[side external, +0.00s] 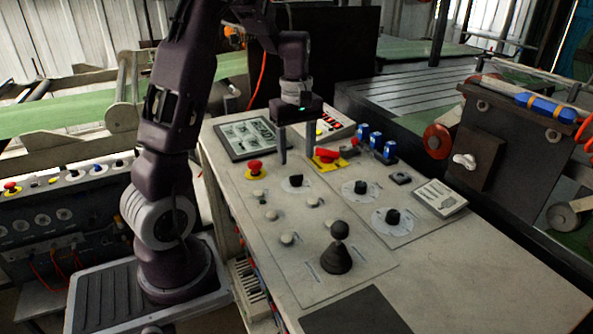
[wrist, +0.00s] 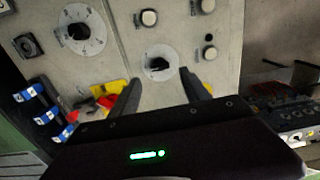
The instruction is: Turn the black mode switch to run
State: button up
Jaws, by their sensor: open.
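Black rotary knobs on round pale dials stand on the sloping grey panel (side external: 325,285). The nearest to my gripper (side external: 298,156) is a small black knob (side external: 295,181); it also shows in the wrist view (wrist: 158,63). Two others, an upper black knob (side external: 361,187) and a lower black knob (side external: 392,216), sit to the right on larger dials. The dial markings are too small to read, so I cannot tell which is marked run. My gripper is open, pointing down above the small knob. In the wrist view its fingertips (wrist: 160,77) flank the knob's near side, apart from it.
A red handle on a yellow base (side external: 326,156) stands close behind the right finger. A red emergency button (side external: 255,168) is left, blue blocks (side external: 376,141) are behind right, and a black joystick (side external: 337,252) stands in front. Several small pale buttons lie between.

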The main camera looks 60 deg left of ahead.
aim_at(296, 175)
notch_tip(296, 175, down, 6)
jog(key=shift+d+r, duration=0.1)
jog(key=shift+r, duration=0.05)
grip_shut()
